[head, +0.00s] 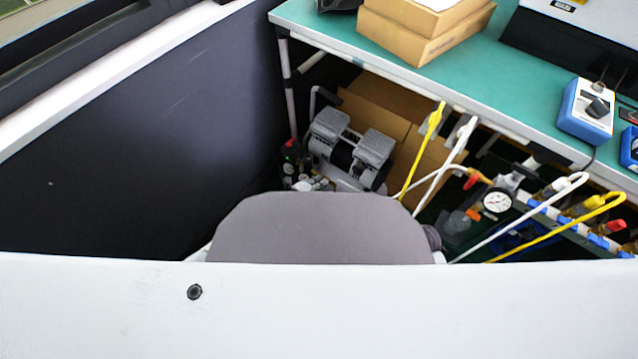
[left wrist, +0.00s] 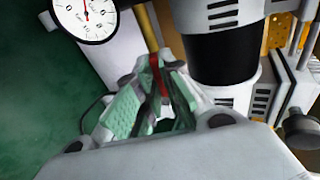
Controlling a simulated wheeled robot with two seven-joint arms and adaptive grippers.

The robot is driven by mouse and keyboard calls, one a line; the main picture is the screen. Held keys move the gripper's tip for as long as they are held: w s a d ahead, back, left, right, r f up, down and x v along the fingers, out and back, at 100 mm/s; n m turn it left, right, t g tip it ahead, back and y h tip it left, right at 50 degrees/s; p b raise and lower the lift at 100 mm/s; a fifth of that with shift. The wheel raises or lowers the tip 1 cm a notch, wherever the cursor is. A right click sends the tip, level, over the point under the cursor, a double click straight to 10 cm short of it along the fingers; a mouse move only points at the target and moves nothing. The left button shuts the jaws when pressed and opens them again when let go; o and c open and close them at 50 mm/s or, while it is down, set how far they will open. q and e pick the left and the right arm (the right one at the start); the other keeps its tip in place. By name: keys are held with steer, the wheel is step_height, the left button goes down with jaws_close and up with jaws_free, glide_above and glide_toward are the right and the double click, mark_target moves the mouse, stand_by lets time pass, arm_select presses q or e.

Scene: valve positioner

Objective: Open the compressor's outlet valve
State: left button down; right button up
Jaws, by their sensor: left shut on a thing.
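The compressor (head: 350,150), grey and black with two ribbed heads, stands on the floor under the bench. Its motor (left wrist: 222,55) fills the upper right of the left wrist view. My left gripper (left wrist: 158,92), with green finger pads, is shut on a narrow red lever (left wrist: 155,70), the valve handle. The lever stands between the fingertips, below a brass-coloured pipe (left wrist: 147,28). The valve's body is mostly hidden by the fingers. My right gripper is in neither view.
A white dial gauge (left wrist: 88,14) sits close to the left fingers. The green bench (head: 330,28) overhangs the compressor, with cardboard boxes (head: 385,105) behind it. Yellow and white hoses (head: 445,165) hang at right. A dark panel (head: 150,140) stands at left.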

arm_select(q)
steer(key=c, duration=1.6)
jaws_free()
steer(key=shift+o, duration=0.2)
steer(key=v, duration=1.2)
